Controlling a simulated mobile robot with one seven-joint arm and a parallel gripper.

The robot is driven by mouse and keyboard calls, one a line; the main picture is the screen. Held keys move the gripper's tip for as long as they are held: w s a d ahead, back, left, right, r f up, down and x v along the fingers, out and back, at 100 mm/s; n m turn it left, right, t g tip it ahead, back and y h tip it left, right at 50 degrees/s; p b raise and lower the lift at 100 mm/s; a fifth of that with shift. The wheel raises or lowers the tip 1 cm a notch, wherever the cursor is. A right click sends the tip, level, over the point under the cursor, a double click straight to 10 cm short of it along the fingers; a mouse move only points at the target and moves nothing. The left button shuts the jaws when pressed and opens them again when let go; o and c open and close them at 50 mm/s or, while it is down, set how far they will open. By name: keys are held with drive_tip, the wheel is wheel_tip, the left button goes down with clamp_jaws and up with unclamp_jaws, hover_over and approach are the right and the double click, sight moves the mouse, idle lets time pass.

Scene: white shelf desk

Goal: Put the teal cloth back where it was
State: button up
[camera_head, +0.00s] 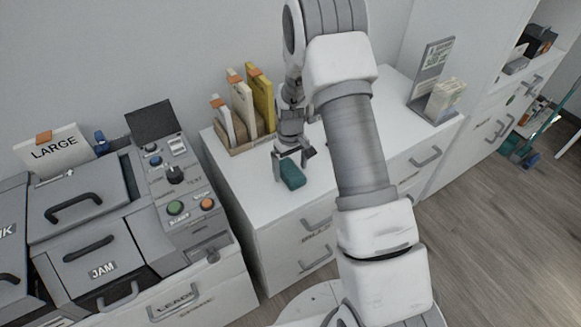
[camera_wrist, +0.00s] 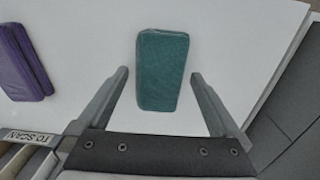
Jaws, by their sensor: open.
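The teal cloth (camera_head: 292,175) is a small folded block lying on the white desk top (camera_head: 245,175), near its front edge. In the wrist view the teal cloth (camera_wrist: 162,70) lies between and slightly ahead of the two fingertips, with a gap on both sides. My gripper (camera_head: 294,162) is open just above the cloth; its two fingers also show in the wrist view (camera_wrist: 160,75). It holds nothing. The head view does not show clearly how high the fingers are above the cloth.
A purple folded cloth (camera_wrist: 22,65) lies left of the teal one. A holder with upright folders (camera_head: 240,105) stands behind the gripper. A grey machine (camera_head: 95,225) stands to the left. A stand with leaflets (camera_head: 440,98) is at the right.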

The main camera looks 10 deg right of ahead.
wheel_tip(320, 180, up, 12)
drive_tip(key=p, duration=0.1)
wheel_tip(320, 180, up, 9)
drive_tip(key=t, duration=0.1)
hover_over(291, 169)
drive_tip(key=s, duration=0.3)
drive_tip(key=s+r+m+t, duration=0.1)
drive_tip(key=s+r+t, duration=0.1)
drive_tip(key=s+r, duration=0.5)
drive_tip(key=s+r+m+t, duration=0.2)
drive_tip(key=s+r, duration=0.5)
drive_tip(key=s, duration=1)
drive_tip(key=shift+r+m+t, duration=0.3)
drive_tip(key=shift+r, duration=0.05)
drive_tip(key=shift+a+r, duration=0.1)
wheel_tip(291, 169, up, 3)
drive_tip(key=p, duration=0.3)
